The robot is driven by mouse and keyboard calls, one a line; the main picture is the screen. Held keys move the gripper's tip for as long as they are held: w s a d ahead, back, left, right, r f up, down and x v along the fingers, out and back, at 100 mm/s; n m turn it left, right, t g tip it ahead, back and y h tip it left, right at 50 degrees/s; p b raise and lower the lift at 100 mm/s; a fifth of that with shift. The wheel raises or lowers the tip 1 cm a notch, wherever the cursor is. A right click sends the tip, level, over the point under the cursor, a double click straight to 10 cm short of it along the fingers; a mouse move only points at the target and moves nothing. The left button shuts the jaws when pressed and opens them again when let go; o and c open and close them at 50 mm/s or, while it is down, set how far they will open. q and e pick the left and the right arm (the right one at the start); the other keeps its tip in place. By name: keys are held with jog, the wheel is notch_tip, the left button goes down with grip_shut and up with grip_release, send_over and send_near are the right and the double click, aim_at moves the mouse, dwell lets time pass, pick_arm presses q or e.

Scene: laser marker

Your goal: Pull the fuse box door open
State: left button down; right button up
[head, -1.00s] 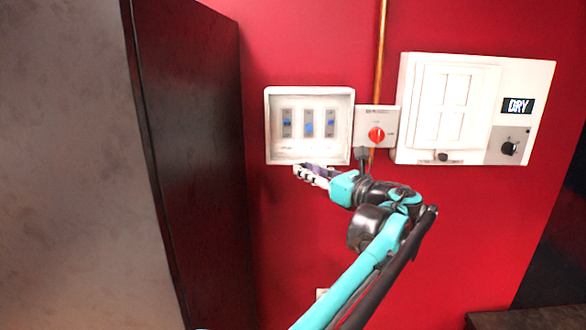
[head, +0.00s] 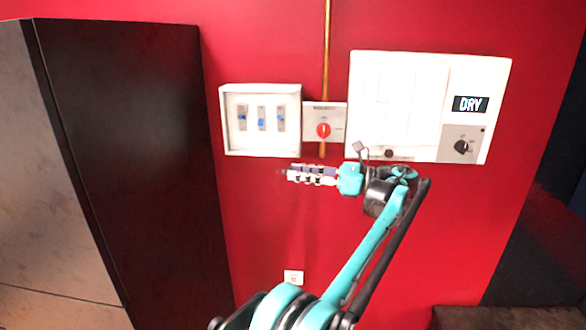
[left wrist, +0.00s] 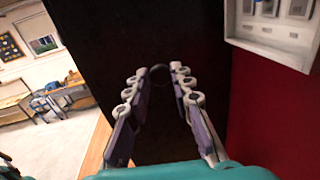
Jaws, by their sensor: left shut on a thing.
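The fuse box (head: 225,125) is a white shallow box on the red wall, with several blue-marked switches (head: 261,118) showing inside. No door panel is clearly visible; a clear door cannot be ruled out. My left gripper (head: 287,173) is just below the box's lower right, fingers pointing left. In the left wrist view the left gripper (left wrist: 158,75) has a small dark round thing (left wrist: 157,77) between its fingertips, and its jaws are shut on it. I cannot tell whether this is the door's knob. The fuse box (left wrist: 270,35) also shows at upper right there. My right gripper is not in view.
A tall dark cabinet (head: 130,150) stands left of the box. A red-knobbed switch (head: 323,131) and a larger white panel (head: 400,100) with a DRY display are on the right. A copper pipe (head: 326,50) runs up the wall.

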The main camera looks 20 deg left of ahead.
pick_arm(q)
jog(key=shift+d+g, duration=0.15)
jog(key=shift+g, duration=0.25)
jog(key=c, duration=1.3)
grip_release()
